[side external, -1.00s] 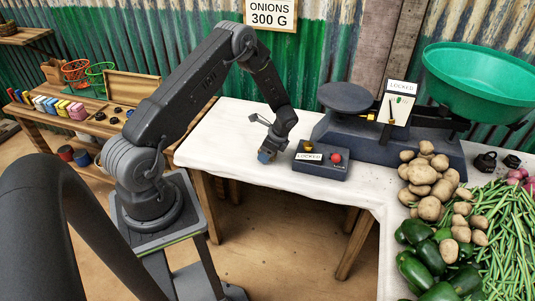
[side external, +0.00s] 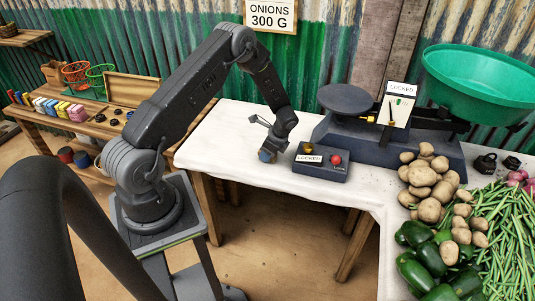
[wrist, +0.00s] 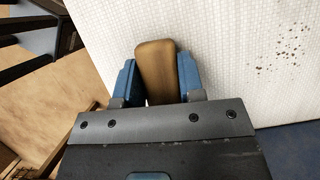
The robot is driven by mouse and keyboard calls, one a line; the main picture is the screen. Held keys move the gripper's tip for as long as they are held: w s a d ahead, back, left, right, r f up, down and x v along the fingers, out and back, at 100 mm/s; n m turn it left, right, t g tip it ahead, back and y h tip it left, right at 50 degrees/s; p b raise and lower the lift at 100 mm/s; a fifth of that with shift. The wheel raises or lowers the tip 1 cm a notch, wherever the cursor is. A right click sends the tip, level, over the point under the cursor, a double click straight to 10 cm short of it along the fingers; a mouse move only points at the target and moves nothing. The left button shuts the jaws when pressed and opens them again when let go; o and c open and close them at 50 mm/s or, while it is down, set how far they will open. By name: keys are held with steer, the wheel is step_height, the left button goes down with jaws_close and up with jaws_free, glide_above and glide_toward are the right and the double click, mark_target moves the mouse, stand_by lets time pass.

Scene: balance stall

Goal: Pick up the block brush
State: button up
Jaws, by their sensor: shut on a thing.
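The block brush (wrist: 156,68) shows in the wrist view as a brown, rounded wooden block. My gripper (wrist: 158,82) is shut on it, with one blue finger pad against each long side. In the side external view my gripper (side external: 268,154) is low over the white tabletop, near its front edge. The brush is too small and covered there to make out. Its underside is hidden, and I cannot tell whether it touches the table.
Potatoes (side external: 428,180) and green peppers (side external: 425,262) lie at right. White tabletop (side external: 222,135) left of my gripper is clear.

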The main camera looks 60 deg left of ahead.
steer(key=r, duration=0.3)
steer(key=s+r, duration=0.1)
steer(key=shift+a+r, duration=0.35)
steer(key=s+a+r, duration=0.5)
steer(key=s+r, duration=0.1)
steer(key=s, duration=0.3)
steer(key=shift+a, duration=0.15)
